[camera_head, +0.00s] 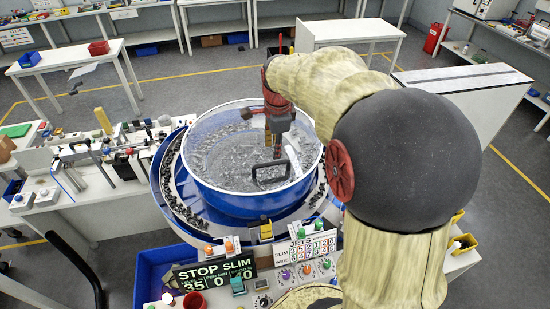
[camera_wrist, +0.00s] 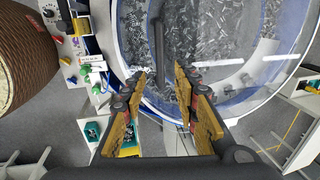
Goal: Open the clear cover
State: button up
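The clear cover (camera_head: 225,150) lies over the top of the round blue bowl (camera_head: 235,203), and a mass of small grey parts shows through it. A black handle (camera_head: 256,176) stands on the cover near its front right side. My gripper (camera_head: 277,150) hangs over the cover close to the handle. In the wrist view my gripper (camera_wrist: 160,76) has its two fingers apart with nothing between the tips. The dark handle (camera_wrist: 158,38) lies ahead of the gap between them. I cannot tell whether a finger touches the handle or the cover.
A control panel (camera_head: 305,272) with coloured knobs and a "STOP SLIM" sign (camera_head: 213,272) stand in front of the bowl. A cluttered bench (camera_head: 75,195) is on the left. A blue bin (camera_head: 150,272) sits at the lower left. Open floor lies behind.

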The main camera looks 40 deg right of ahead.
aim_at(273, 163)
jog(key=shift+w+d+f, duration=0.1)
jog(key=shift+w+f, duration=0.15)
jog(key=shift+f, duration=1)
jog(key=shift+w+d+f, duration=0.1)
jog(key=shift+w+f, duration=0.1)
jog(key=shift+f, duration=1.1)
jog(key=shift+w+d+f, duration=0.1)
jog(key=shift+w+f, duration=0.15)
jog(key=shift+f, duration=1)
jog(key=c, duration=0.4)
jog(key=c, duration=0.3)
grip_shut()
